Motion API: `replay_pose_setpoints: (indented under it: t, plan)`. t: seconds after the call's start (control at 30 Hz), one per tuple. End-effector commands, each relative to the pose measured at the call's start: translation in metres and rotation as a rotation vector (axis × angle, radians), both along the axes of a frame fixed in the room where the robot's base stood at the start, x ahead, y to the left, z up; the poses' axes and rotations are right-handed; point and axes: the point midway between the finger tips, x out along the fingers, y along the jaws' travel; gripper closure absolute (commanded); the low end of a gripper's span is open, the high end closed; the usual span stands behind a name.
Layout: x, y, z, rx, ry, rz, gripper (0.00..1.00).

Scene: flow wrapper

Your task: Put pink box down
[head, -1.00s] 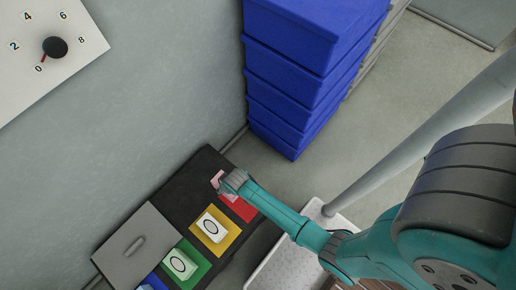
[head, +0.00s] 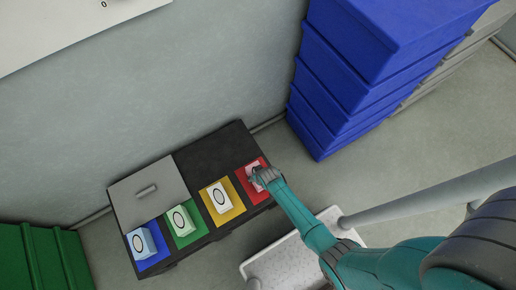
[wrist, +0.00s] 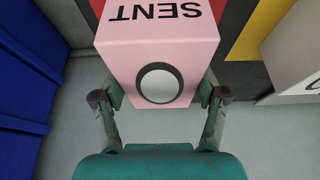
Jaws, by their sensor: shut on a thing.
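The pink box (wrist: 157,55) fills the upper middle of the wrist view, with the word SENT on its top and a pale round disc on the face toward me. My gripper (wrist: 158,98) is shut on it, one finger on each side. In the head view my gripper (head: 260,178) is over the red square (head: 246,187) at the right end of the dark bench (head: 218,148), and the pink box (head: 258,174) shows only in part behind my fingers. I cannot tell whether the box touches the red square.
A white box stands on the yellow square (head: 233,213), a green one on the green square (head: 194,235), a light blue one on the blue square (head: 158,261). Blue crates (head: 343,85) are stacked right of the bench. A white speckled tray (head: 290,265) lies in front.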

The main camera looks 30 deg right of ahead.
Motion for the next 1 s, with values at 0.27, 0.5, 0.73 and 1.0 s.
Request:
replay_pose_setpoints:
  t: [0.27, 0.5, 0.73, 1.0]
  plan:
    - [0.001, 0.0, -0.017, 0.0, -0.001, 0.0, 0.66]
    - [0.0, 0.0, -0.017, 0.0, -0.001, 0.0, 0.66]
    - [0.0, 0.0, -0.019, 0.0, -0.001, 0.0, 0.03]
    - [0.0, 0.0, -0.019, 0.0, -0.001, 0.0, 0.03]
